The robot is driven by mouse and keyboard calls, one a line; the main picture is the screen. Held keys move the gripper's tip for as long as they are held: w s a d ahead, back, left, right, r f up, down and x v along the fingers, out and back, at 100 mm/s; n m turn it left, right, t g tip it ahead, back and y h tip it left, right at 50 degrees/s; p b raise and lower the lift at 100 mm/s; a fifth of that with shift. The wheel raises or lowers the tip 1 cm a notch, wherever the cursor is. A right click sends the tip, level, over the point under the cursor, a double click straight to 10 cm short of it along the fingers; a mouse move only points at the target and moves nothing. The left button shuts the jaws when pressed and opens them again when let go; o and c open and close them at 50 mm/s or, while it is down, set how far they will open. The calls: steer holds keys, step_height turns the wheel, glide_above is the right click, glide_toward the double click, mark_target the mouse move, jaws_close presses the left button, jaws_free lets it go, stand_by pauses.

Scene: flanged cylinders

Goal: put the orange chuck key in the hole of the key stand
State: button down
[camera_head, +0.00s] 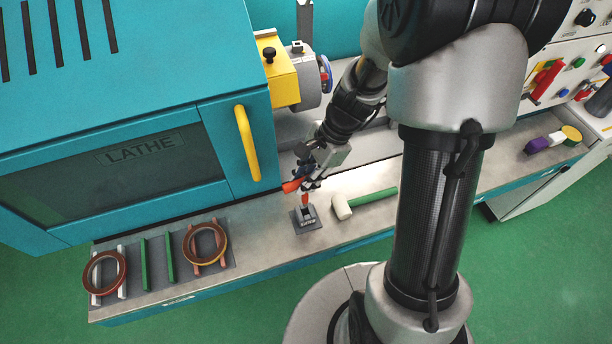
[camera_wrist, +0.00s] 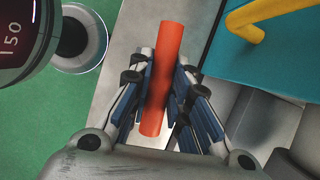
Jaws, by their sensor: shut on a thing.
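The orange chuck key (camera_head: 291,187) is in my gripper (camera_head: 307,180), above the front bench ledge. In the wrist view its orange bar (camera_wrist: 167,70) runs lengthwise between the blue-padded fingers of my gripper (camera_wrist: 160,95), which are shut on it. In the head view a lower orange part of the key points down at the dark grey key stand (camera_head: 310,226). The stand sits on the ledge just below my gripper. Its hole is hidden, and I cannot tell whether the key's tip is in it or just above it. The stand is not clearly seen in the wrist view.
A mallet with a white head (camera_head: 341,206) and green handle lies close right of the stand. A grey rack (camera_head: 217,262) with brown rings stands to the left. The teal lathe (camera_head: 110,130) with its yellow handle (camera_head: 247,143) rises behind. Bare ledge lies between rack and stand.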

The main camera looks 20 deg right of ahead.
mark_target(306, 198)
steer(key=shift+f+b, duration=2.6)
steer(key=shift+f, duration=1.15)
steer(key=shift+f+b, duration=0.45)
steer(key=shift+f, duration=0.2)
steer(key=c, duration=1.4)
jaws_free()
steer(key=v, duration=1.2)
steer(key=shift+r, duration=0.1)
